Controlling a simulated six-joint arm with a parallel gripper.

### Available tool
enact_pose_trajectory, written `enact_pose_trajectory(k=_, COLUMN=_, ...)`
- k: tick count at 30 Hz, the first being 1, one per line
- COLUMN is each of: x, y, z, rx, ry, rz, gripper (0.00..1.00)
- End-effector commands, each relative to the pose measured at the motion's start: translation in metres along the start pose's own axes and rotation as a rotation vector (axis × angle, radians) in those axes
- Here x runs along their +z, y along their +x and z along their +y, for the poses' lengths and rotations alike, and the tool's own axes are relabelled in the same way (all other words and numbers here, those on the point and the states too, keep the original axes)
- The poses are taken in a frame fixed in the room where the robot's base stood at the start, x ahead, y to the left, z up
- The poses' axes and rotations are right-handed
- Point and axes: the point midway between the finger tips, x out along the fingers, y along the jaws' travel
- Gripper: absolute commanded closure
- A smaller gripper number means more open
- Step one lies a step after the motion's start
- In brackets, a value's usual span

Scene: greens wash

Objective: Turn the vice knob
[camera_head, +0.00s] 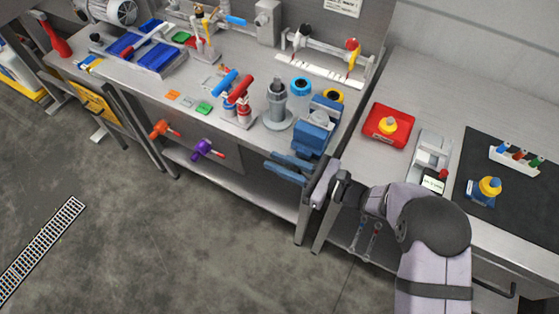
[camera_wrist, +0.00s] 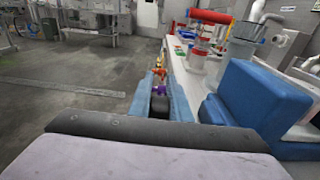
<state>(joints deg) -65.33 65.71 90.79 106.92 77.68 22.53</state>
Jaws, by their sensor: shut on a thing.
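The blue vice (camera_head: 313,132) is mounted at the front right edge of the left bench. In the wrist view its blue body (camera_wrist: 255,100) fills the right side. My gripper (camera_head: 284,167) is just below and left of the vice, in front of the bench edge, with two long blue fingers pointing left. In the wrist view the fingers of my gripper (camera_wrist: 160,100) have a dark, blunt piece (camera_wrist: 159,106) between them, which looks like the vice knob. The knob cannot be made out in the head view, and its join to the vice is hidden.
An orange handle (camera_head: 160,129) and a purple handle (camera_head: 203,149) stick out from the bench front, left of my gripper. A grey cylinder (camera_head: 277,103) stands beside the vice. The right bench holds a red tray (camera_head: 376,134). The floor in front is clear.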

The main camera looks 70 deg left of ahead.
Motion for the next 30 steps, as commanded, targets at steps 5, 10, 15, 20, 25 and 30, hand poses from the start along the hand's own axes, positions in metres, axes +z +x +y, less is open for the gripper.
enact_pose_trajectory(k=5, x=-0.002, y=0.002, z=0.0, rx=0.001, ry=-0.004, rz=0.138, gripper=1.0)
enact_pose_trajectory(k=10, x=-0.007, y=0.002, z=0.0, rx=0.0, ry=-0.001, rz=0.216, gripper=1.0)
enact_pose_trajectory(k=15, x=-0.009, y=0.002, z=0.0, rx=-0.001, ry=0.0, rz=0.226, gripper=1.0)
enact_pose_trajectory(k=20, x=-0.008, y=0.002, z=0.0, rx=-0.001, ry=0.0, rz=0.225, gripper=0.8)
enact_pose_trajectory(k=25, x=-0.008, y=0.002, z=0.0, rx=-0.001, ry=0.0, rz=0.225, gripper=0.64)
enact_pose_trajectory(k=30, x=-0.009, y=0.002, z=0.0, rx=-0.001, ry=0.0, rz=0.225, gripper=0.64)
